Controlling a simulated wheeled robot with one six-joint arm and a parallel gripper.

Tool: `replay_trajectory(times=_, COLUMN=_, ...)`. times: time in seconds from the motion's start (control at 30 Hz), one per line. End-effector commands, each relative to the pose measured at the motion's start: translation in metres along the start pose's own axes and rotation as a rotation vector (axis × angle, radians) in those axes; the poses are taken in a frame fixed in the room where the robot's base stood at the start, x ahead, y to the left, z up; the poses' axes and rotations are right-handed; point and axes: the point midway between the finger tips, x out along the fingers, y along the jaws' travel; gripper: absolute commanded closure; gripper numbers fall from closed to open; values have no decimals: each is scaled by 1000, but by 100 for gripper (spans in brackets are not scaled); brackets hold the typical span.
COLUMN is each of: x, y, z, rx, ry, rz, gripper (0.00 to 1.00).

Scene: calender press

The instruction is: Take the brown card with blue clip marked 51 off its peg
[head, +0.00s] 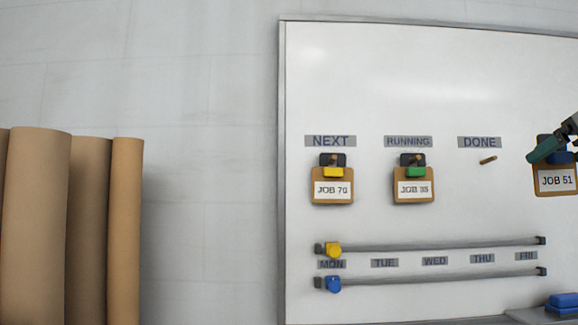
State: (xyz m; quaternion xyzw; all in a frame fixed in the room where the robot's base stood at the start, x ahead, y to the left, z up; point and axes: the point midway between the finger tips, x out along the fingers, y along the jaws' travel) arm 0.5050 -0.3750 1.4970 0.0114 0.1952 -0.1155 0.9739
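The brown card with the blue clip (556,180), its white label reading JOB 51, is at the right edge of the head view, to the right of the DONE label. It hangs almost upright, looks slightly larger than the other cards, and no peg shows at it. My gripper (556,148) comes in from the right edge, with a dark green finger across the clip. It appears shut on the card at the clip; the second finger is mostly hidden. The peg (488,160) under DONE is bare.
On the whiteboard (420,90), the JOB 70 card (332,188) with yellow clip hangs under NEXT and a green-clipped card (414,188) under RUNNING. Two rails with a yellow slider (333,250) and a blue slider (333,285) run below. Brown rolls (38,230) stand left.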

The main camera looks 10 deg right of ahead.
Motion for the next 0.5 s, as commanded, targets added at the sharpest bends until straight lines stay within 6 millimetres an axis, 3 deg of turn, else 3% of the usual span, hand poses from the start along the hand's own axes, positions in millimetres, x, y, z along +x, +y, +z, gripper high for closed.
replay_trajectory(times=0.5, x=-12, y=-1, z=-3, rx=1, ry=-1, rz=-1, gripper=32)
